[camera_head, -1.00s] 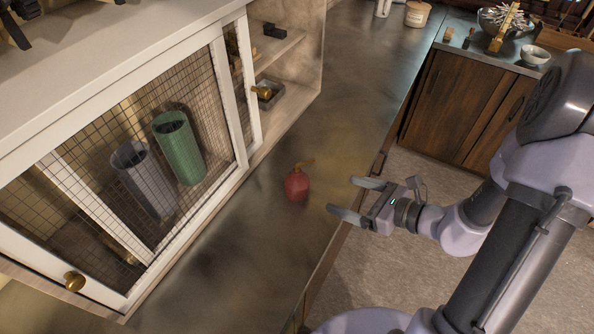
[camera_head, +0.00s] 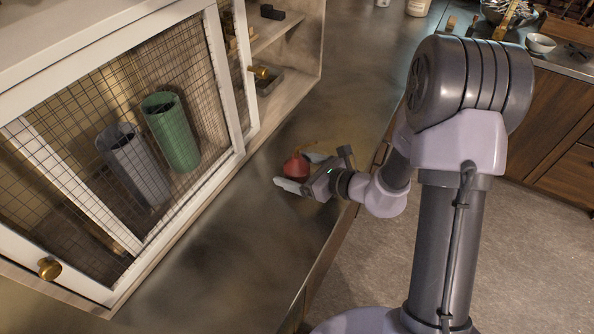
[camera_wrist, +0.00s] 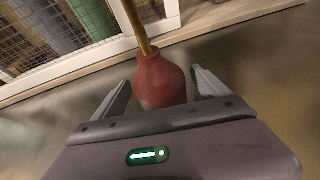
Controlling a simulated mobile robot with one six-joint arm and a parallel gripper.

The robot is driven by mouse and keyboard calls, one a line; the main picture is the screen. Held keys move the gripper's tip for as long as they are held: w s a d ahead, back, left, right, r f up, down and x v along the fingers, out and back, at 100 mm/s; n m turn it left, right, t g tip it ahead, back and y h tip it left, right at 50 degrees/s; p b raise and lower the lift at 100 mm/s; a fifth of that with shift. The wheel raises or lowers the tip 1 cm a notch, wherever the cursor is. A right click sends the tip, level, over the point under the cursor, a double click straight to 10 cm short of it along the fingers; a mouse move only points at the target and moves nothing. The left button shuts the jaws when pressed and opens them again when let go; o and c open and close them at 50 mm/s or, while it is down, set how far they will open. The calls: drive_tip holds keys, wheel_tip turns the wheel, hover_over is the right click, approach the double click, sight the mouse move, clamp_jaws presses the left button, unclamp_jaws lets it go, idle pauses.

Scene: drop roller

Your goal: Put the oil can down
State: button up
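The oil can is a small red bottle with a brass spout; in the head view the oil can (camera_head: 297,167) stands on the dark counter in front of the mesh cabinet. My gripper (camera_head: 304,172) is at the can, with one finger on its near side and one on its far side. In the wrist view the oil can (camera_wrist: 159,80) is upright between the two fingers of my gripper (camera_wrist: 160,88). The fingers are spread, and a gap shows on both sides of the can. The can's lower part is hidden behind my gripper.
A white cabinet with a mesh door (camera_head: 190,95) stands on the counter to the left, holding a green cylinder (camera_head: 171,132) and a grey cylinder (camera_head: 133,165). A brass knob (camera_head: 259,72) juts out near an open shelf. The counter (camera_head: 235,235) is clear towards the front.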

drive_tip(key=c, duration=1.8)
